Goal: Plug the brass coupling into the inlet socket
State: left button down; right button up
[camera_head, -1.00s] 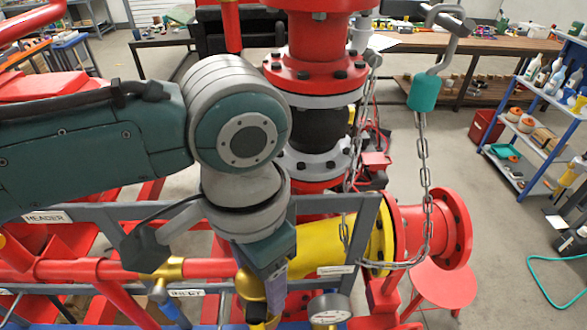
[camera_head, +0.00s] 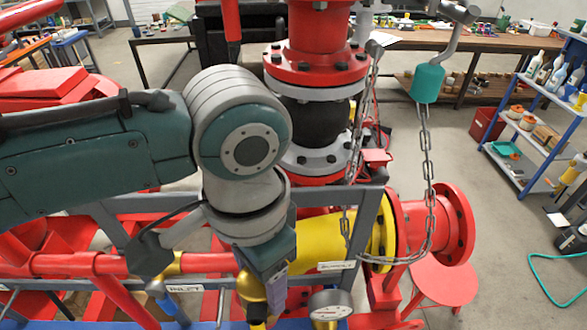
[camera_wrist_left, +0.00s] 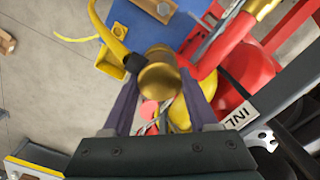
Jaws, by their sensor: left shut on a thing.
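The brass coupling (camera_wrist_left: 158,78) is between the purple fingers of my left gripper (camera_wrist_left: 152,100), which is shut on it. A yellow hose (camera_wrist_left: 105,38) with a black end piece lies beside the coupling in the left wrist view. A brass fitting (camera_head: 170,266), which looks like the inlet socket, sits left of the gripper near the INLET label (camera_head: 185,288). Its mouth is not clear. My right gripper is not in view.
A pressure gauge (camera_head: 330,302) stands close right of the gripper. A yellow pipe section (camera_head: 330,240), a red flange (camera_head: 455,225) and a hanging chain (camera_head: 428,170) are further right. The grey rail (camera_head: 365,205) and red pipes (camera_head: 95,264) crowd the space around the gripper.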

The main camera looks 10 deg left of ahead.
pick_arm(q)
jog(key=shift+f+b, duration=0.35)
jog(key=shift+f, duration=0.25)
jog(key=shift+c, duration=0.5)
grip_release()
notch_tip(320, 180, up, 10)
jog(key=shift+b, duration=1.05)
jog(key=s+d+n+t+h+p, duration=0.1)
jog(key=s+d+h+p, duration=0.2)
jog(key=s+p, duration=0.15)
jog(key=s+a+r+n+t+y+p, duration=0.1)
jog(key=s+a+n, duration=0.1)
jog(key=s+a, duration=0.2)
jog(key=s+a+r+n+t+y+p, duration=0.1)
jog(key=s+a, duration=0.3)
jog(key=a, duration=0.4)
jog(key=shift+a+r+n+t+y+p, duration=0.2)
jog(key=shift+a+n+t+y+p, duration=0.15)
jog(key=shift+n+p, duration=0.25)
